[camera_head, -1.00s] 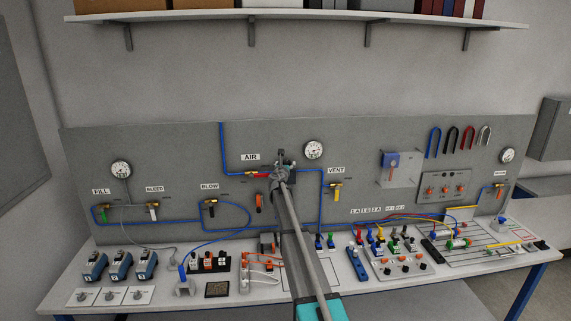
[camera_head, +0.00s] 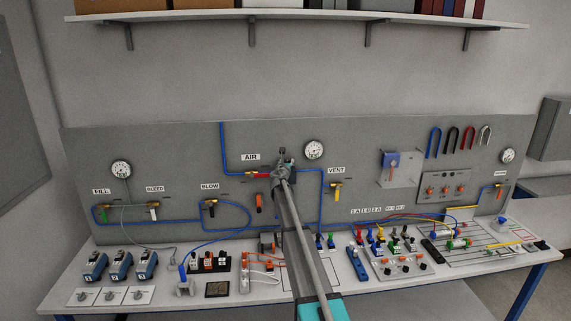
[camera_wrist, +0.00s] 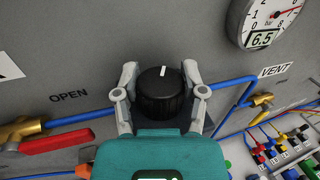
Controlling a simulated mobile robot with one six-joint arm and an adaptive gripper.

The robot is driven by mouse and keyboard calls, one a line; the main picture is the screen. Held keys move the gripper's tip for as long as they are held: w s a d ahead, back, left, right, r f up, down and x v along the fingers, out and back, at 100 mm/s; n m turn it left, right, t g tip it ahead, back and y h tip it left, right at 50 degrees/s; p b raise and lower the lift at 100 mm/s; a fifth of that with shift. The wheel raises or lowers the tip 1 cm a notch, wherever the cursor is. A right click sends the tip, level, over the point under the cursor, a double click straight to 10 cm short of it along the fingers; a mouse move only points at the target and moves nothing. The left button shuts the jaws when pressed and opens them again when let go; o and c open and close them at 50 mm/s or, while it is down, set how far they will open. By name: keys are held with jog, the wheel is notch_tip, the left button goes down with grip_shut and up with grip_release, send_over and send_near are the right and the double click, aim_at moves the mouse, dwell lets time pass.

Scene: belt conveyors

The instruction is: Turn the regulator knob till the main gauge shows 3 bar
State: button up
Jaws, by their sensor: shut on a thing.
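The black ribbed regulator knob (camera_wrist: 160,92) has a white mark that points almost straight up, leaning slightly right. My gripper (camera_wrist: 161,72) is shut on it, one grey finger at each side. In the head view my gripper (camera_head: 283,162) is at the panel, below and right of the AIR label, and hides the knob. The main gauge (camera_head: 314,150) is on the panel just right of my gripper. It shows in the wrist view (camera_wrist: 268,20) at the upper right, partly cut off, with its digital window reading 6.5.
A red-handled AIR valve (camera_wrist: 58,142) sits close to my gripper's left, near the word OPEN. A blue pipe (camera_wrist: 232,100) runs on the right towards the VENT valve (camera_wrist: 262,99). The bench (camera_head: 70,277) below is crowded with connectors and small devices.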

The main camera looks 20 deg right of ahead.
jog(key=shift+a, duration=0.2)
jog(key=shift+c, duration=0.5)
jog(key=shift+d, duration=0.15)
jog(key=shift+n+t+y, duration=0.4)
jog(key=shift+n+y, duration=0.1)
jog(key=shift+y, duration=0.2)
jog(key=n+t+y, duration=0.1)
jog(key=y, duration=0.1)
jog(key=n+y, duration=0.2)
jog(key=y, duration=0.1)
jog(key=shift+d+t, duration=0.1)
jog(key=shift+t, duration=0.3)
jog(key=n+y, duration=0.3)
jog(key=y, duration=0.1)
jog(key=n+y, duration=0.3)
jog(key=y, duration=0.2)
jog(key=shift+w+g, duration=0.1)
jog(key=shift+g, duration=0.2)
jog(key=n+g+y, duration=0.2)
jog(key=n+y, duration=0.1)
jog(key=y, duration=0.1)
jog(key=n+g+y, duration=0.3)
jog(key=shift+w+y, duration=0.1)
jog(key=shift+y, duration=0.3)
jog(key=shift+n+g+y, duration=1.6)
jog(key=shift+n+g, duration=0.4)
jog(key=shift+g, duration=0.5)
jog(key=shift+s, duration=0.2)
